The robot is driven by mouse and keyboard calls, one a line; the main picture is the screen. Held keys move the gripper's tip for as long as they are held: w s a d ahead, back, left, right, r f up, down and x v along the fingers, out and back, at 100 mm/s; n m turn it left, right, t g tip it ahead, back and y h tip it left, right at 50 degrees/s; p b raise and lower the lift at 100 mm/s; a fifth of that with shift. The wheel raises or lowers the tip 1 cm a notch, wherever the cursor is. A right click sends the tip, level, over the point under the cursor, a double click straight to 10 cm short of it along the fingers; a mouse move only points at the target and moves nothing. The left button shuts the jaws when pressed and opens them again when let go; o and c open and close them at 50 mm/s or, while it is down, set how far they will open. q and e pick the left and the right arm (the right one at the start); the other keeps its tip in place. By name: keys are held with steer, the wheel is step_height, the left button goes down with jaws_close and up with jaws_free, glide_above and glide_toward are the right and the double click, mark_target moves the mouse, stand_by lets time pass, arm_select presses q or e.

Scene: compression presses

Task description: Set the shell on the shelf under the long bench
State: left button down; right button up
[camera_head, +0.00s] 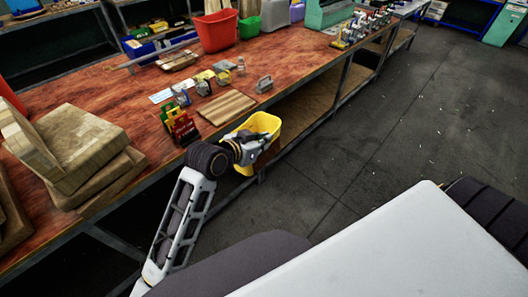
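A yellow open-topped shell (262,122) is in front of the long bench's front edge, near the middle of the view. My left gripper (252,147) is at its near side and appears shut on it; the fingertips are partly hidden against the shell. A brown patch shows on or beside the shell's lower right. The long bench (150,100) has a red-brown wooden top. Its lower shelf (312,104) shows as a brown board under the top, right of the shell. My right gripper is out of view.
Thick wooden boards (75,145) lie on the bench at left. Small coloured items and a striped wooden board (227,106) lie near the front edge. A red bin (215,30) stands farther back. A metal bench leg (345,76) stands beside the shelf. The grey floor (400,130) at right is clear.

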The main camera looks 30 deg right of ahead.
arm_select(q)
steer(key=w+a+f+n+t+y, duration=0.1)
steer(key=a+f+n+t+y, duration=0.1)
steer(key=a, duration=1.2)
steer(key=w+a+f+n+t+y, duration=0.1)
steer(key=a+f+n+y, duration=0.4)
steer(key=a, duration=1)
steer(key=a+f+n+t+y, duration=0.4)
steer(key=a+f+n, duration=0.2)
steer(key=a, duration=0.9)
steer(key=shift+w+a+f, duration=0.15)
steer(key=shift+w+f, duration=0.1)
steer(key=shift+w, duration=0.15)
